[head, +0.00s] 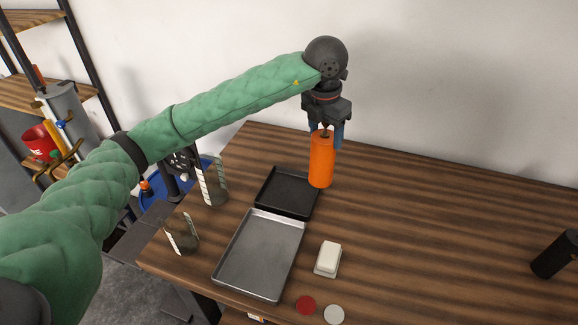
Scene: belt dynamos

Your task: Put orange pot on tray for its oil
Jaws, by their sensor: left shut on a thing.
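The black tray is empty. A silver metal tray (247,275), also empty, lies in front of the black one. My right gripper is not in view.
Two glass containers (213,185) (182,235) stand left of the trays. A white block on a small dish (328,258), a red disc (306,305) and a pale disc (334,314) lie right of the silver tray. A black cylinder (555,255) is far right; the wooden table (440,220) between is clear.

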